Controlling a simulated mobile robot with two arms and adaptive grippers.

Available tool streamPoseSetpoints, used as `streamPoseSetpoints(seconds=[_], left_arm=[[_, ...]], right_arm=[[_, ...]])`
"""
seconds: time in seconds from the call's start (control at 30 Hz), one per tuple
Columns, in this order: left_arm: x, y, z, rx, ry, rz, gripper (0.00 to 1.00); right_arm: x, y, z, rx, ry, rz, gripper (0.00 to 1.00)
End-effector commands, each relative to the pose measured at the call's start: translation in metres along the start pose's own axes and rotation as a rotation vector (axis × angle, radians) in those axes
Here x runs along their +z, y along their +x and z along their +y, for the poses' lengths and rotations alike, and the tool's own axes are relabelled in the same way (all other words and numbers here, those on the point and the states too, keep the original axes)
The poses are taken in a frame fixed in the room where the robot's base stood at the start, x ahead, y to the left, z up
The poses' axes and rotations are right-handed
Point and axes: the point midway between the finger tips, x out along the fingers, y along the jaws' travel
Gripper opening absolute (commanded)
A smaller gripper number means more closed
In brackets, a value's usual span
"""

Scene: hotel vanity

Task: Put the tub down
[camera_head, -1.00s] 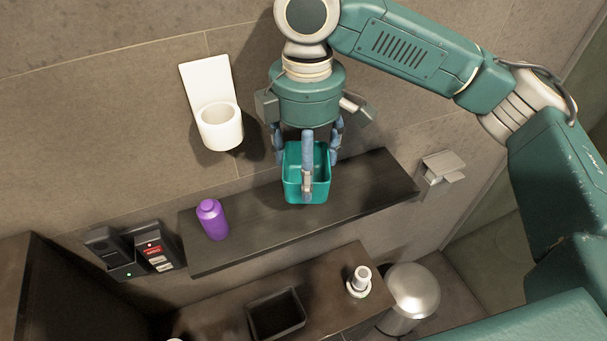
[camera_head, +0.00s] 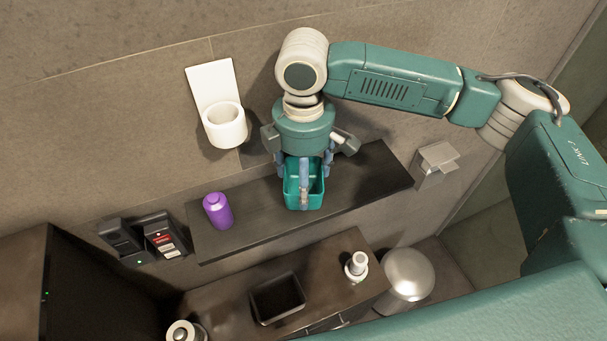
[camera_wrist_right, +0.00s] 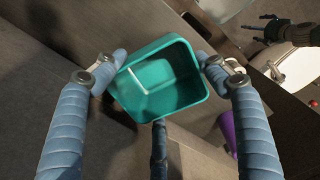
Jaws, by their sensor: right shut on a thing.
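A teal open tub (camera_head: 292,199) is in my right gripper (camera_head: 304,188), over the right half of the dark wall shelf (camera_head: 255,222). The gripper's blue fingers are shut on the tub. In the right wrist view the empty tub (camera_wrist_right: 163,85) sits between the fingers, with a third finger at its lower side. The tub looks roughly upright; I cannot tell whether its base touches the shelf. A small dark hand at the top right of the right wrist view looks like my left gripper (camera_wrist_right: 262,28), but its opening is unclear.
A purple bottle (camera_head: 217,211) stands left of the tub on the shelf; it also shows in the right wrist view (camera_wrist_right: 228,132). A white wall cup holder (camera_head: 225,126) hangs above.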

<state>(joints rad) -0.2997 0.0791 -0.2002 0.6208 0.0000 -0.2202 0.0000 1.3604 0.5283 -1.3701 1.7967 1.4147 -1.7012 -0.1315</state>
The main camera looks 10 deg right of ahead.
Motion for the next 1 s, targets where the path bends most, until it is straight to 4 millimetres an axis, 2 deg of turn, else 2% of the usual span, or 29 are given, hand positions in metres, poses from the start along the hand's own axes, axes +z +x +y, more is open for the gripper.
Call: streamPoseSetpoints(seconds=[0.07, 0.1, 0.17, 0.47, 0.6, 0.77, 1.0], left_arm=[[0.000, 0.000, 0.000, 0.000, 0.000, 0.000, 0.85], [0.000, 0.000, 0.000, 0.000, 0.000, 0.000, 0.85], [0.000, 0.000, 0.000, 0.000, 0.000, 0.000, 0.85], [0.000, 0.000, 0.000, 0.000, 0.000, 0.000, 0.85], [0.001, 0.004, 0.000, 0.000, 0.000, -0.001, 0.85], [0.002, 0.018, 0.000, 0.000, 0.000, -0.001, 0.85], [0.004, 0.036, 0.000, 0.000, 0.000, -0.001, 0.85]], right_arm=[[0.000, 0.003, 0.000, -0.001, 0.000, 0.000, 0.45], [0.000, 0.002, 0.000, 0.000, 0.000, 0.001, 0.78], [0.000, 0.002, 0.000, 0.000, 0.000, 0.000, 0.90], [0.000, 0.002, 0.000, 0.000, 0.000, 0.000, 0.91], [-0.001, -0.005, 0.000, 0.001, 0.000, 0.003, 0.91], [-0.002, -0.032, 0.001, 0.005, 0.000, 0.004, 0.91], [-0.002, -0.084, 0.001, 0.004, -0.001, 0.003, 0.91]])
